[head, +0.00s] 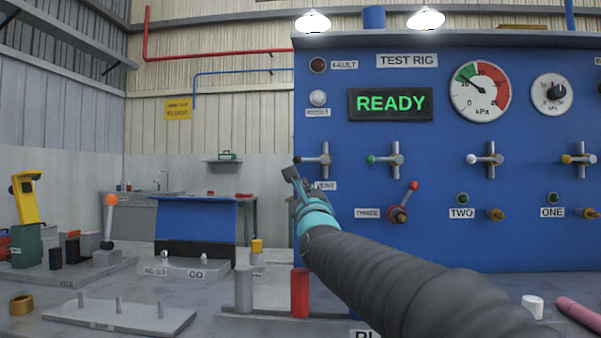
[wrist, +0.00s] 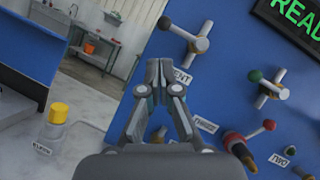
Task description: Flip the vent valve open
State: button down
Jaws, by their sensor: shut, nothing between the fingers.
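The vent valve (head: 326,160) is on the blue test rig panel, above a label partly hidden by my gripper. It has a short upright grey pipe and a lever that points left, across the pipe, to a black knob (head: 297,159). In the wrist view the valve (wrist: 193,39) is at upper middle, with its black knob (wrist: 164,23) to the left. My gripper (head: 291,174) is shut and empty just below the knob in the head view. In the wrist view its fingertips (wrist: 158,66) are below the lever, apparently apart from it.
Similar valves with green (head: 370,159), white and yellow knobs line the panel to the right. A red-knobbed lever (head: 413,186) sits below, by the THREE label. The READY display (head: 390,104) is lit green. A bench with red and grey posts (head: 300,292) is below my arm.

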aim_at(310, 160)
jog(key=p+x, duration=0.1)
jog(key=x, duration=0.2)
jog(key=p+x, duration=0.1)
jog(key=x, duration=0.2)
jog(key=p+x, duration=0.1)
jog(key=x, duration=0.3)
jog(key=shift+w+d+p, duration=0.15)
jog(key=shift+d+p, duration=0.25)
jog(key=shift+a, duration=0.1)
jog(key=shift+m, duration=0.4)
